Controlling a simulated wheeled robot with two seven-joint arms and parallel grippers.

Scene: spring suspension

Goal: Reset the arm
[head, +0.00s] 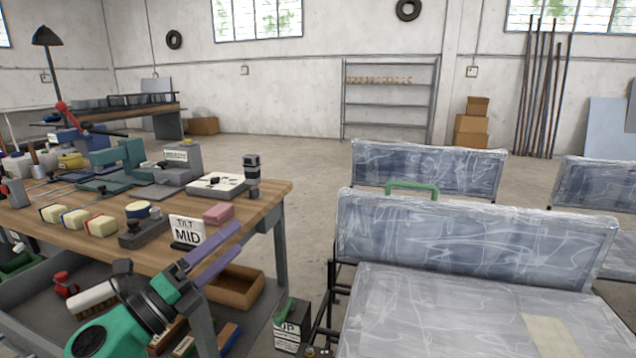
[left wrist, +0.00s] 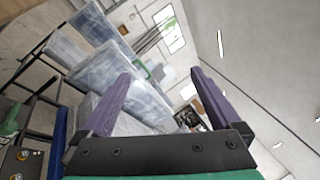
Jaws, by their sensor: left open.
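My left gripper (head: 214,255) is in the lower left of the head view, with its purple fingers pointing up and right. It is held in front of the wooden workbench's right end. In the left wrist view its two purple fingers (left wrist: 160,98) stand wide apart with nothing between them. Beyond them are the plastic-wrapped seats, apart from the fingers. My right gripper is in neither view.
The wooden workbench (head: 268,190) carries tools, a "TILT MID" card (head: 187,231) and a pink block (head: 219,214). Plastic-wrapped seats (head: 470,240) fill the right. A cardboard tray (head: 237,288) sits below the bench top. Open floor lies behind.

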